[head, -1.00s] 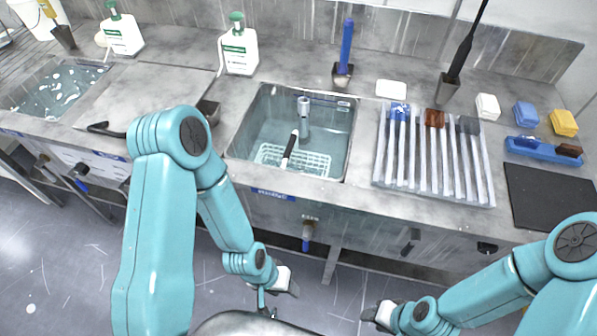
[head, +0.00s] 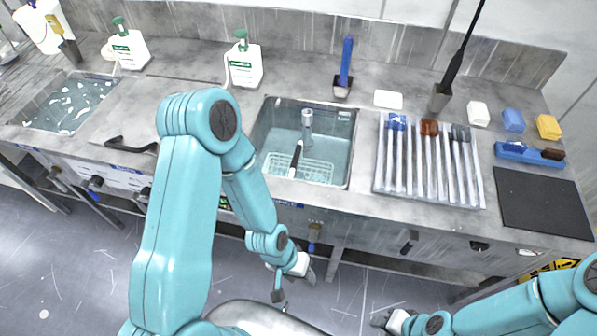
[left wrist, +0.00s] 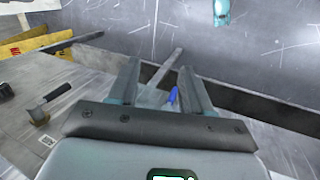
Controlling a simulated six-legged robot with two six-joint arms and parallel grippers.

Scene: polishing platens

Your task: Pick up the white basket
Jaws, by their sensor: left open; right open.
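The white basket (head: 318,172) is a grid-walled wire basket low in the middle sink (head: 349,150). A black bar, probably its handle, lies over its left part and slants upward. A grey standpipe (head: 307,124) stands in the sink just behind it. My left gripper (head: 293,285) is open and empty, in front of and below the counter edge, well apart from the basket. Its two fingers show spread in the left wrist view (left wrist: 157,82), where the basket is not seen. My right gripper (head: 385,318) is open and low at the bottom, also away from the basket.
White pump bottles (head: 244,66) stand behind the sink. A left sink (head: 62,104) holds foamy water. Valves (head: 314,232) stick out under the counter front.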

